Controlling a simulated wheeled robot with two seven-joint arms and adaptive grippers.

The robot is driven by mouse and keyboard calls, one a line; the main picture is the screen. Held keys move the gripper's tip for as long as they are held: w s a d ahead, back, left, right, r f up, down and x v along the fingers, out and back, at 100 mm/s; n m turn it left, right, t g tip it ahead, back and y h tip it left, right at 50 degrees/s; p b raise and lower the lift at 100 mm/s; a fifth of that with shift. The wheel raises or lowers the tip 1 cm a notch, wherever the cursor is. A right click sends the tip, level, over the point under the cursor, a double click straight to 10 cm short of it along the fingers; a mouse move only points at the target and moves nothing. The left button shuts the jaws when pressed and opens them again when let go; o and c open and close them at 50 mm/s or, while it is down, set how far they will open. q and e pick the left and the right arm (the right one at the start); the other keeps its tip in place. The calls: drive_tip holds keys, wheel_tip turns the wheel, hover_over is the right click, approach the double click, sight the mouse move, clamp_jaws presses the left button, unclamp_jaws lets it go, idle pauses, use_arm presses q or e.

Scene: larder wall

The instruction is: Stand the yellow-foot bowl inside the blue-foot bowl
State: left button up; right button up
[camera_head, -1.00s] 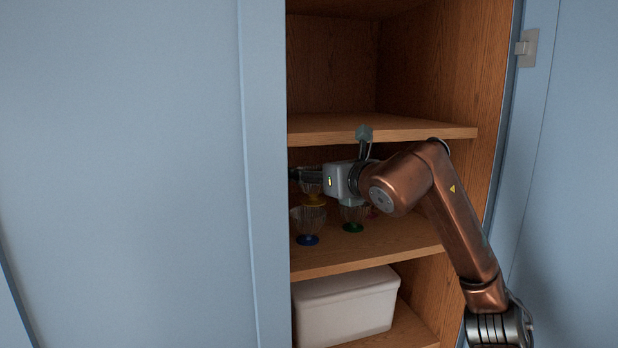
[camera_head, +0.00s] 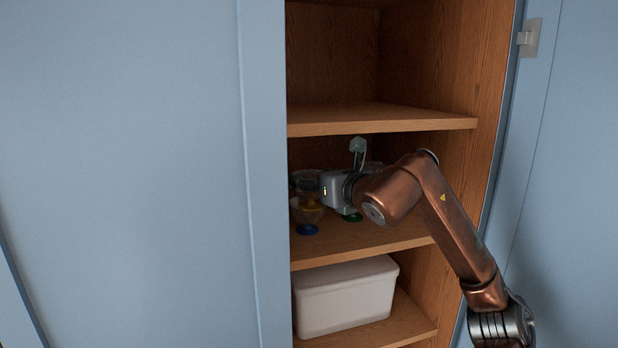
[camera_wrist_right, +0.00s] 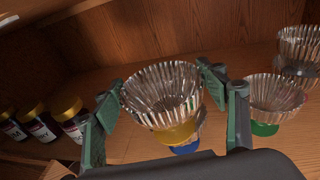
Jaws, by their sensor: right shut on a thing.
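The yellow-foot bowl (camera_wrist_right: 162,92), clear and ribbed, is upright between the fingers of my right gripper (camera_wrist_right: 163,86), which is shut on it. In the head view its yellow foot (camera_head: 312,205) shows low, at the level of the blue-foot bowl's glass. The blue-foot bowl (camera_head: 308,216) stands on the middle shelf directly below, its blue foot (camera_head: 307,230) visible. In the wrist view only its blue base (camera_wrist_right: 186,148) and a little glass show under the yellow foot. I cannot tell whether the yellow foot touches the bowl's bottom. My left gripper is not in view.
A green-foot bowl (camera_wrist_right: 272,100) stands close on the right, with another ribbed bowl (camera_wrist_right: 300,48) behind it. Several yellow-lidded jars (camera_wrist_right: 38,122) stand at the left. The upper shelf (camera_head: 380,120) lies above my arm; a white bin (camera_head: 346,296) sits below.

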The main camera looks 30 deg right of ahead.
drive_tip(key=o, duration=1.4)
